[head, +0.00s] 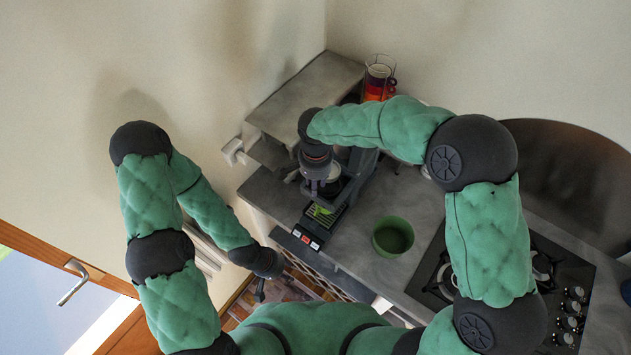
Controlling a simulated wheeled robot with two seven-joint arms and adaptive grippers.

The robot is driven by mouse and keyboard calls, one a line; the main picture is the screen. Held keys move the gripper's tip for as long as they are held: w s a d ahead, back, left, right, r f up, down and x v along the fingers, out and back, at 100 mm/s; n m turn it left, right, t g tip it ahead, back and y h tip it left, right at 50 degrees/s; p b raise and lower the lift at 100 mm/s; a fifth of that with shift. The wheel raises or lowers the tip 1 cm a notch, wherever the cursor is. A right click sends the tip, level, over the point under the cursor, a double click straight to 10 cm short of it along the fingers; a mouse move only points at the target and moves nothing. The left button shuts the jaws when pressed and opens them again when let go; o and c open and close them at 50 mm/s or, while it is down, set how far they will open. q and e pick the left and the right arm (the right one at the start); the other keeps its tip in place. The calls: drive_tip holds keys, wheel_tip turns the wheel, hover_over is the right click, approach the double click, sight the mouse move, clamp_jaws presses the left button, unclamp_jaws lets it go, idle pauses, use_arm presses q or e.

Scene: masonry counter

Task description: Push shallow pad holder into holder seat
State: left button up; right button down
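A dark coffee machine (352,182) stands on the grey counter, with a green drip grate (322,213) and lit buttons at its front. My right arm comes in from the right, and its dark wrist is over the machine's left side. I cannot make out the pad holder or the holder seat; the wrist and machine cover that area. My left gripper (260,292) hangs low in front of the counter, apart from the machine. Its fingers look like one narrow dark shape, and nothing shows in it.
A green bowl (393,237) stands on the counter right of the machine. A gas hob (545,285) is further right. A rack with red and orange cups (379,80) stands behind, near a raised grey slab (305,98). Bare counter (365,265) lies in front of the bowl.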

drive_tip(key=shift+w+f+b, duration=0.1)
drive_tip(key=shift+f+b, duration=1.7)
drive_tip(key=shift+f, duration=0.6)
drive_tip(key=shift+b, duration=0.6)
drive_tip(key=shift+f+b, duration=1.45)
drive_tip(key=shift+f, duration=0.15)
drive_tip(key=c, duration=0.8)
unclamp_jaws()
drive_tip(key=shift+c, duration=0.2)
drive_tip(key=shift+r, duration=0.1)
wheel_tip(320, 180, up, 12)
drive_tip(key=shift+f, duration=0.1)
